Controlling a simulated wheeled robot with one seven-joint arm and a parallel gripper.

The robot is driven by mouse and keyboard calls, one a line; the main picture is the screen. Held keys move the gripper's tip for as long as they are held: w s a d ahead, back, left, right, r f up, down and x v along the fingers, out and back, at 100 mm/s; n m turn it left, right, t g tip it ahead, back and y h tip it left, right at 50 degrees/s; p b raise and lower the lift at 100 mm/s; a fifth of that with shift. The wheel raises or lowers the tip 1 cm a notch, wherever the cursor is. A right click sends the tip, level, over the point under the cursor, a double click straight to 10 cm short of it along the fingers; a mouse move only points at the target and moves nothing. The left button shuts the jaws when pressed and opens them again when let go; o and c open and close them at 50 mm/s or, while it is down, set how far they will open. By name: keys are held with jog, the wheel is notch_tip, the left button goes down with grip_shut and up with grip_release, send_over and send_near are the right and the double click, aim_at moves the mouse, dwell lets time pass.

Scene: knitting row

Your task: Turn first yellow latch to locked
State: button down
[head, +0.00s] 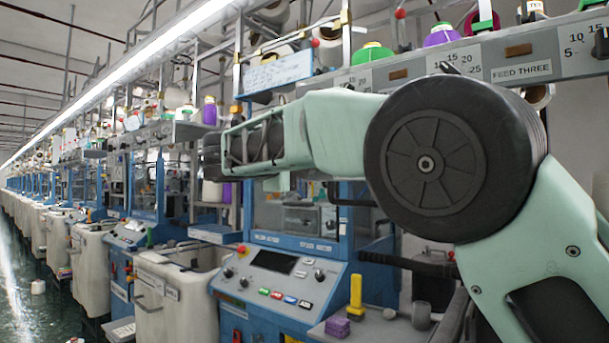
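A yellow upright piece (356,296) with a wider foot stands on a grey ledge at the lower middle of the head view, beside the nearest blue machine. I cannot tell whether it is the first yellow latch or what position it is in. A sliver of another yellow part (291,339) shows at the bottom edge, mostly cut off. My arm crosses the upper right and reaches left, well above the ledge. I cannot make out my gripper's fingers at its far end.
The nearest blue machine has a control panel (271,283) with a dark screen, knobs and coloured buttons. A purple block (337,326) and a grey cup (421,315) sit on the ledge. A cream bin (178,301) stands left. Free green floor (30,310) runs along the row.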

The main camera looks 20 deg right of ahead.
jog(key=shift+f, duration=0.1)
dwell(0.4)
jog(key=c, duration=1.4)
grip_release()
jog(key=shift+a, duration=0.1)
jog(key=b+v, duration=0.1)
jog(key=v, duration=1.6)
jog(key=shift+s+a, duration=0.1)
